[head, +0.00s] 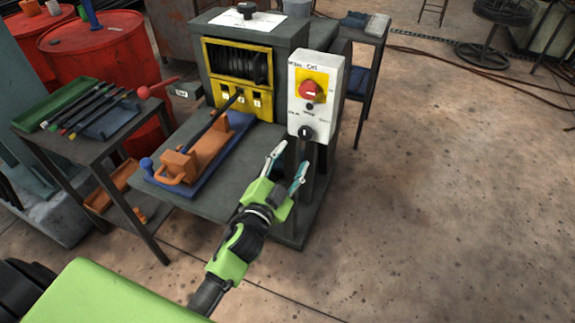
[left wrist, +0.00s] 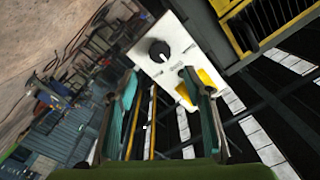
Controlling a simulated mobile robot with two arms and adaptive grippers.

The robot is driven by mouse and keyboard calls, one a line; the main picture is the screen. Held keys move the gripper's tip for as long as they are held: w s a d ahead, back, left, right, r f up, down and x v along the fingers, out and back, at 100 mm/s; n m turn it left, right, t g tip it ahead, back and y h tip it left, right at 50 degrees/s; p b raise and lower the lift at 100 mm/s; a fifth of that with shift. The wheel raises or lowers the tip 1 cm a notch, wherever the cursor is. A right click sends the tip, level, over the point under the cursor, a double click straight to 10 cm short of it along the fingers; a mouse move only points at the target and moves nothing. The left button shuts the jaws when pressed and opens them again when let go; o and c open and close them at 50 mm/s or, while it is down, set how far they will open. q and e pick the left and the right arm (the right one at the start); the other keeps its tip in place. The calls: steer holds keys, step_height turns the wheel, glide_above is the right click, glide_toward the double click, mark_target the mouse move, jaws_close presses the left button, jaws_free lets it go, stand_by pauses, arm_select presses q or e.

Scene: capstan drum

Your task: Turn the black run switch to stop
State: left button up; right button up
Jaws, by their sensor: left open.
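The black run switch (head: 305,132) is a round knob low on the white control box (head: 296,110), below a red rotary knob (head: 311,90) on a yellow plate. It also shows in the left wrist view (left wrist: 160,51), upper centre, with a pale pointer mark. The lettering around it is too small to read. My left gripper (head: 291,159) is open and empty, just below the switch in the head view, its fingers pointing up toward the box. In the left wrist view, the fingers (left wrist: 161,84) stand apart with the switch beyond the gap, untouched. The right finger partly hides the yellow plate.
Left of the box stands a grey machine with a yellow-framed drum (head: 238,65). A bench (head: 225,178) below carries an orange fixture (head: 190,160) on a blue base. A tool cart (head: 70,148) stands further left. Open floor lies to the right.

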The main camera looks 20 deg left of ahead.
arm_select(q)
steer(key=shift+s, duration=1.15)
